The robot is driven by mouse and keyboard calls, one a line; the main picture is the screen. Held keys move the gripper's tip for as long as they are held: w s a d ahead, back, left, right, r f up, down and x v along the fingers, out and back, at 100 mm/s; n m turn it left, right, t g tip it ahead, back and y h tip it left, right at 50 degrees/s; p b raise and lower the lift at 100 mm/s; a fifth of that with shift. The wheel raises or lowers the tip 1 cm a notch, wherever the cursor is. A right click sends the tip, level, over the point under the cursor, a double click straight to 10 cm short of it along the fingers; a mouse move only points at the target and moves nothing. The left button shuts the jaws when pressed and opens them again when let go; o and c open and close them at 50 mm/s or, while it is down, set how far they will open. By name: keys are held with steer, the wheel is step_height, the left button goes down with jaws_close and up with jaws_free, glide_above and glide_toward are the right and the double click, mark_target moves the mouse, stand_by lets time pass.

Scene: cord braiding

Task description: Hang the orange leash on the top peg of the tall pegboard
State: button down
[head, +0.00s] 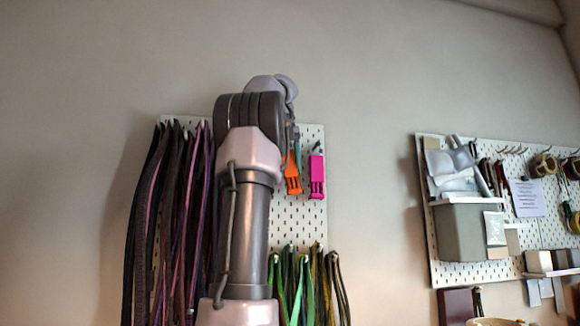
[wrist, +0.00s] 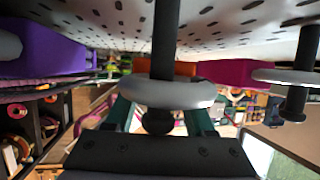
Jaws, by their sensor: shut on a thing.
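The tall pegboard (head: 312,225) is on the wall behind my arm. The orange leash (head: 293,172) shows as an orange clip-like part just below my gripper (head: 297,150), which is mostly hidden behind my arm.
A magenta piece (head: 317,177) hangs close right of the orange one. Dark and purple leashes (head: 165,220) hang at left, green ones (head: 292,275) low. In the wrist view, a purple block (wrist: 45,50) and another peg (wrist: 302,60) flank the fingers. A second pegboard (head: 470,270) is at right.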

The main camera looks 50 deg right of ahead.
steer(key=shift+c, duration=0.9)
jaws_free()
steer(key=shift+w+d+f, duration=0.15)
steer(key=shift+w+f, duration=0.15)
steer(key=shift+f, duration=0.1)
steer(key=v, duration=0.6)
steer(key=shift+s+r, duration=0.15)
steer(key=shift+r, duration=0.25)
steer(key=shift+v, duration=0.8)
steer(key=shift+s, duration=0.1)
